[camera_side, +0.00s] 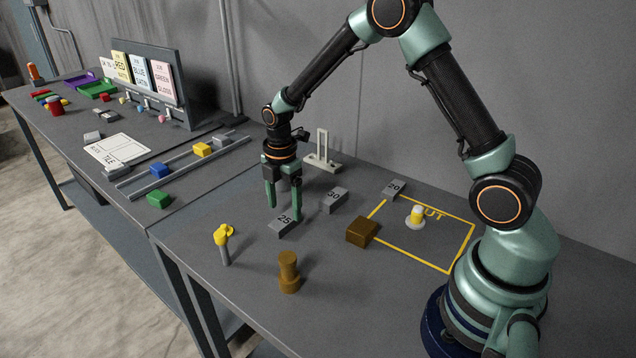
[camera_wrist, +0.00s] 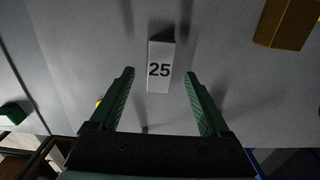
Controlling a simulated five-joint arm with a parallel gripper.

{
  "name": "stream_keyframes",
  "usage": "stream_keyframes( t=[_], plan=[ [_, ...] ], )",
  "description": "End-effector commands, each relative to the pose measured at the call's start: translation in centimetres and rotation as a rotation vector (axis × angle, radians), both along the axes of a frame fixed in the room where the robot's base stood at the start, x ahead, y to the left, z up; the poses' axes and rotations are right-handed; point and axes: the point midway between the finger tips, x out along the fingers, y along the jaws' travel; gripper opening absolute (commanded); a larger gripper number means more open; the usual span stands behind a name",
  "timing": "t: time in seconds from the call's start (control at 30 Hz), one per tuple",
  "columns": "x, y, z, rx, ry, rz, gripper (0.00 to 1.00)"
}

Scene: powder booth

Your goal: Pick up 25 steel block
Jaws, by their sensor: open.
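The steel block marked 25 (camera_side: 283,224) lies on the grey table just in front of my gripper in the side view. In the wrist view the 25 block (camera_wrist: 160,72) is upper centre, its number facing the camera, ahead of the gap between the fingers. My gripper (camera_side: 284,213) points down with its green fingers apart and nothing between them. In the wrist view my gripper (camera_wrist: 160,76) is open, with a finger on each side of the block's line. I cannot tell the exact height of the fingertips above the table.
Blocks marked 30 (camera_side: 333,201) and 20 (camera_side: 394,189) lie to the right. A brown block (camera_side: 362,232) sits by the yellow outline (camera_side: 455,220), which holds a yellow and white piece (camera_side: 416,214). A brown cylinder (camera_side: 289,271) and a yellow-topped post (camera_side: 224,244) stand in front.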

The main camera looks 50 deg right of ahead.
Motion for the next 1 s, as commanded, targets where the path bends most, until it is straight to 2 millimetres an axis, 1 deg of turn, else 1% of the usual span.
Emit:
stream_keyframes(
  t=[0.03, 0.2, 0.3, 0.53, 0.57, 0.6, 0.67, 0.7, 0.73, 0.77, 1.0],
  plan=[
    [-0.1, 0.2, -1.0, 0.000, 0.006, 0.001, 0.80],
    [-0.1, 0.2, -3.1, 0.000, 0.003, -0.001, 0.80],
    [0.0, 0.2, -3.7, 0.000, 0.002, -0.001, 0.80],
    [0.0, 0.2, -3.7, 0.000, 0.000, -0.001, 0.80],
    [0.0, 0.2, -3.7, 0.000, 0.000, -0.001, 0.69],
    [0.0, 0.2, -3.7, 0.000, 0.000, -0.001, 0.53],
    [0.0, 0.2, -3.7, 0.000, 0.000, -0.001, 0.30],
    [0.0, 0.2, -3.7, 0.000, 0.000, -0.001, 0.15],
    [0.0, 0.2, -3.7, 0.000, 0.000, -0.001, 0.04],
    [0.0, 0.2, -3.7, 0.000, 0.001, -0.001, 0.00],
    [0.0, 0.2, -3.6, 0.000, -0.001, -0.001, 0.00]
  ],
)
